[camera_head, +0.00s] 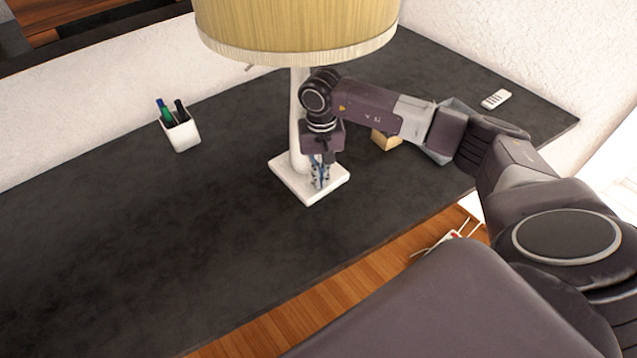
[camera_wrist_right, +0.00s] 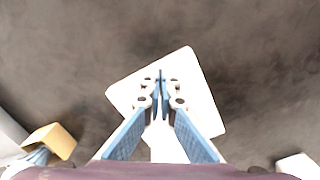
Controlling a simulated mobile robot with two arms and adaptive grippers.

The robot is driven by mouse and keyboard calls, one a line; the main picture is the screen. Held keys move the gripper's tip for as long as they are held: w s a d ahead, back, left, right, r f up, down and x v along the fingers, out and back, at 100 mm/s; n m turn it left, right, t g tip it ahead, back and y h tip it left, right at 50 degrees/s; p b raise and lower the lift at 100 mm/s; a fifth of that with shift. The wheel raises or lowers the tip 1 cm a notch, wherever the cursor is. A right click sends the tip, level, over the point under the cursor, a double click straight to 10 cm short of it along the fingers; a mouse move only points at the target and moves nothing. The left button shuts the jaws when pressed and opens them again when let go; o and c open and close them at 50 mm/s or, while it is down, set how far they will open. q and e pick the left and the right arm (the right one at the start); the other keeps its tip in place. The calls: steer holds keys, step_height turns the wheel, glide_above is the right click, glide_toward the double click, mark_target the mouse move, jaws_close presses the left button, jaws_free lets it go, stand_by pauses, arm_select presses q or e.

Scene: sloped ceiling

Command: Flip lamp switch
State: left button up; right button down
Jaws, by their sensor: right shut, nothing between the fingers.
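The lamp has a yellow pleated shade (camera_head: 297,22), a white stem (camera_head: 297,110) and a square white base (camera_head: 284,178) on the dark table. My right gripper (camera_head: 319,184) points down right beside the stem, just over the lamp base. In the right wrist view its blue fingers (camera_wrist_right: 160,82) are closed together with nothing between them, above the white base (camera_wrist_right: 197,88). I cannot tell whether the fingertips touch the base. No switch can be made out clearly. My left gripper is not in view.
A white cup with pens (camera_head: 181,134) stands left of the lamp. A small yellowish block (camera_head: 385,140) lies behind my right arm, and a white remote (camera_head: 496,98) lies at the back right. The dark table (camera_head: 150,240) is clear at the front left.

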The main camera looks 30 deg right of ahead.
steer(key=shift+s+f+b, duration=0.1)
steer(key=shift+f+b, duration=0.2)
steer(key=shift+r, duration=0.15)
steer(key=shift+r+p, duration=0.45)
steer(key=shift+r, duration=0.1)
steer(key=shift+r+p, duration=1.3)
steer(key=shift+r, duration=1.55)
